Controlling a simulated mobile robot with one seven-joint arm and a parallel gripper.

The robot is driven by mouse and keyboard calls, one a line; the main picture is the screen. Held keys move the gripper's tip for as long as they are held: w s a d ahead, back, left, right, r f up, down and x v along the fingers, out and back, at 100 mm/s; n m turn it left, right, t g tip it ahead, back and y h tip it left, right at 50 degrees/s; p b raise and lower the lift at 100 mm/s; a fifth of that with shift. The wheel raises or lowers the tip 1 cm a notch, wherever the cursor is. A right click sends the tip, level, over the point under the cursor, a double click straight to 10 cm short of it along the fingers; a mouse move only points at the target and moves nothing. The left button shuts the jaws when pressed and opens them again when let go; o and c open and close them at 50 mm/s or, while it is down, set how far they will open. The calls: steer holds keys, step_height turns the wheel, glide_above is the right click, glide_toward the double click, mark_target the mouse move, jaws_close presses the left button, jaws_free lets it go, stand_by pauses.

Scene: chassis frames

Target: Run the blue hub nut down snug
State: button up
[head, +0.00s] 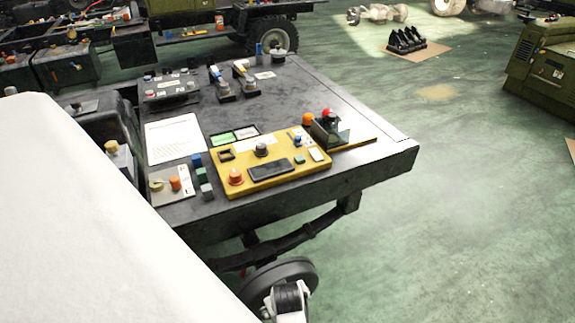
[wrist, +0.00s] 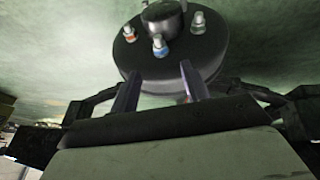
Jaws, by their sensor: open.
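In the wrist view a dark round hub (wrist: 190,60) with a raised centre cap (wrist: 164,18) shows its face. The blue hub nut (wrist: 160,50) sits on the stud nearest my gripper, with the silver stud end showing above it. Whether it is seated against the hub face is unclear. My gripper (wrist: 158,84) is open, its two dark fingers apart at the hub's near edge. Nothing shows held between them, and they are below the blue nut in the picture.
An orange-marked stud (wrist: 130,34) and another stud (wrist: 198,22) stand on the hub. In the head view a dark disc (head: 262,273) shows below the bench (head: 360,165), which bears a yellow panel (head: 215,185).

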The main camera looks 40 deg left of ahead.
steer(key=x, duration=1.1)
steer(key=shift+w+f, duration=0.1)
steer(key=shift+f, duration=0.05)
steer(key=c, duration=1)
